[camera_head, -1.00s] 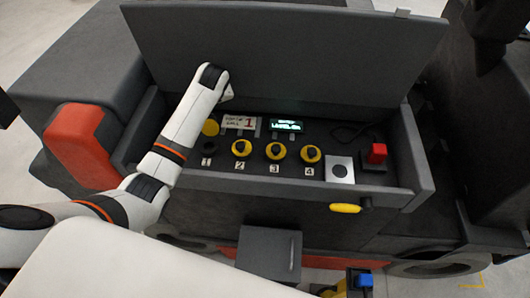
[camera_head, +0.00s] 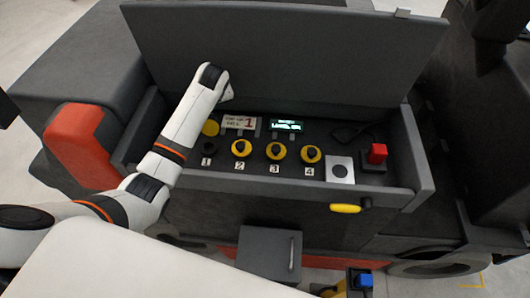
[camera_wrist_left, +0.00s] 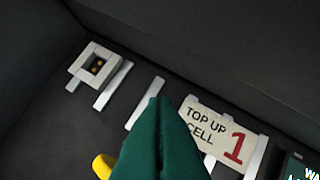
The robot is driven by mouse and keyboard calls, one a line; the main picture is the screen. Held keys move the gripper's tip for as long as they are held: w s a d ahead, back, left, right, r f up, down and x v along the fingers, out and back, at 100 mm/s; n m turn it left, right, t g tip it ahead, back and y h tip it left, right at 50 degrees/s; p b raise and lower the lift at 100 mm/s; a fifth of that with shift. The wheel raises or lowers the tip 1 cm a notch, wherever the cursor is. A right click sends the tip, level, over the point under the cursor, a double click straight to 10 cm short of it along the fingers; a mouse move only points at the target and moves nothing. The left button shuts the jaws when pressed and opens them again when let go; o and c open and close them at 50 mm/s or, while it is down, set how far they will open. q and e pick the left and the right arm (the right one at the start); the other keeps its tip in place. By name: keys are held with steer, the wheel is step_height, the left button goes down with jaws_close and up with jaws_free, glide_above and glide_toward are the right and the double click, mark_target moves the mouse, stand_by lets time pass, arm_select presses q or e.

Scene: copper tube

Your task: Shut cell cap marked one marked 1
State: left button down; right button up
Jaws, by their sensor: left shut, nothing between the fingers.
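The yellow cap of cell 1 (camera_head: 210,127) stands open behind its dark round opening (camera_head: 209,147), above the label 1 (camera_head: 206,162). Part of a yellow piece, likely this cap, shows at the bottom of the left wrist view (camera_wrist_left: 103,166), left of the fingers. My left gripper's green fingers (camera_wrist_left: 158,103) are shut and empty, in front of the "TOP UP CELL 1" sign (camera_wrist_left: 212,132). In the head view my left wrist is above and behind the cap, and the fingers are hidden. My right gripper is not in view.
Yellow caps 2 (camera_head: 241,148), 3 (camera_head: 275,151) and 4 (camera_head: 310,154) sit down in a row to the right. Behind them is a small lit display (camera_head: 286,126). A red button (camera_head: 377,153) is at the right. The raised lid (camera_head: 290,60) stands behind the tray.

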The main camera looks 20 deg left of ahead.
arm_select(q)
steer(key=shift+f, duration=0.1)
stand_by(0.3)
steer(key=shift+f+b, duration=0.3)
steer(key=shift+f, duration=0.85)
